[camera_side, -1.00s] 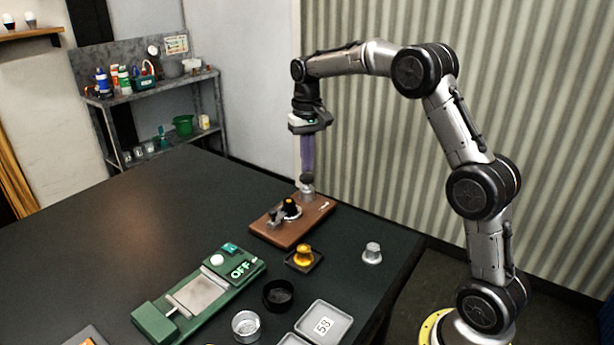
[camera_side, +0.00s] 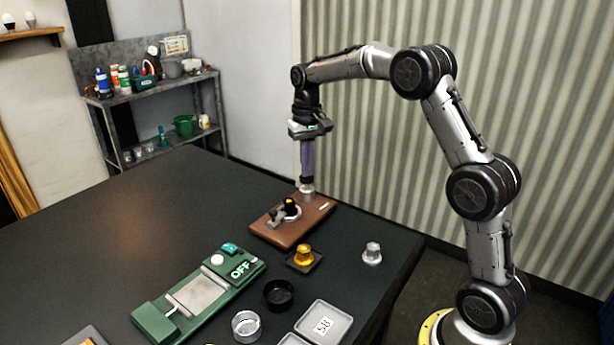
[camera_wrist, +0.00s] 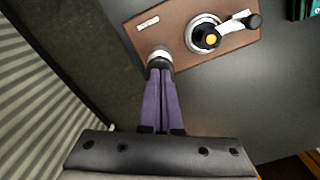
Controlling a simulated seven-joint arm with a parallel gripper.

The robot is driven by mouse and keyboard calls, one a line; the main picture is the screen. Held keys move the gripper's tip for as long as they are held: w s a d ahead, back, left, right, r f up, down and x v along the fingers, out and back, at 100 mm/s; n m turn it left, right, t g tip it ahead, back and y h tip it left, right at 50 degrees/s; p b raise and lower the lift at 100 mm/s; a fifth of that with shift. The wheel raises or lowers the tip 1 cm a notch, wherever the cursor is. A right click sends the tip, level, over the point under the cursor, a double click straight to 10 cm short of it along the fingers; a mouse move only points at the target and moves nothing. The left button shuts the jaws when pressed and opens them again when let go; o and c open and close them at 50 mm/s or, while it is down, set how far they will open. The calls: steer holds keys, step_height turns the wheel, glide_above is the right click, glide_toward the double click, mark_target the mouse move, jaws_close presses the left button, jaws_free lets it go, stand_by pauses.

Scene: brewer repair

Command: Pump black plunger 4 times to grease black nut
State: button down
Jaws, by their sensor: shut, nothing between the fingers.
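A brown board (camera_side: 290,222) on the table carries a silver cylinder (camera_side: 307,192) at its far end. My gripper (camera_side: 307,178) is shut and empty, its purple fingers pointing down onto the top of this cylinder. In the wrist view the fingertips (camera_wrist: 160,70) meet a small black part, the plunger (camera_wrist: 158,62), at the silver collar. Most of the plunger is hidden. The black nut (camera_wrist: 206,37), with a yellow-orange center, sits in a silver ring on the board; it also shows in the side view (camera_side: 290,205). A lever with a black knob (camera_wrist: 254,21) is beside it.
A gold nut on a dark base (camera_side: 304,257) and a silver nut (camera_side: 372,253) stand in front of the board. A green device reading OFF (camera_side: 200,290), a black bowl (camera_side: 279,295) and grey trays (camera_side: 323,325) lie nearer. The table's left side is clear.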

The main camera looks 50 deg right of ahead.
steer(key=shift+f, duration=0.8)
stand_by(0.5)
steer(key=shift+r, duration=2.75)
steer(key=shift+r, duration=3)
